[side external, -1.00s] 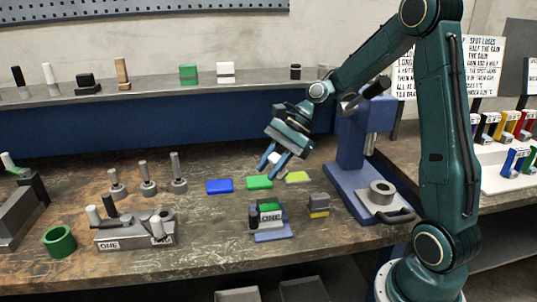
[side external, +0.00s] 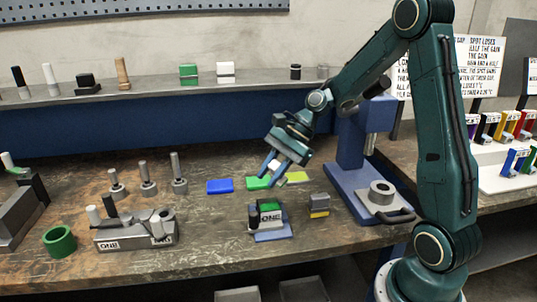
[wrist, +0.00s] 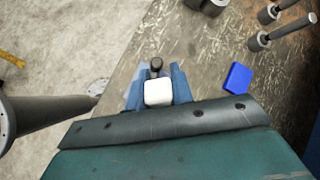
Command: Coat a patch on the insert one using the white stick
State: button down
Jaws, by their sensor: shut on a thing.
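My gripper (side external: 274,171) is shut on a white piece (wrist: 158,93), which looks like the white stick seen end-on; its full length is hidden. In the side external view the white piece (side external: 274,165) shows between the blue fingers, above and behind the piece labelled ONE. This insert one (side external: 268,212) has dark and grey parts and some green, and sits on a blue base (side external: 272,237). A gap shows between the fingers and the insert. In the wrist view a dark rounded knob (wrist: 156,66) shows just beyond the white piece; I cannot tell whether they touch.
A blue block (side external: 219,186), a green block (side external: 258,183) and a yellow-green block (side external: 298,177) lie on the bench. A grey fixture (side external: 130,240) also labelled ONE and a green ring (side external: 59,241) are at left.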

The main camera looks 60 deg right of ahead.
aim_at(271, 164)
jog(key=shift+w+a+f, duration=2.4)
jog(key=shift+a+f, duration=0.1)
jog(key=shift+f, duration=0.05)
jog(key=shift+s+d, duration=2.35)
jog(key=shift+d, duration=0.15)
jog(key=shift+r, duration=4.15)
jog(key=shift+f, duration=0.1)
jog(key=shift+f, duration=0.45)
jog(key=shift+r, duration=0.15)
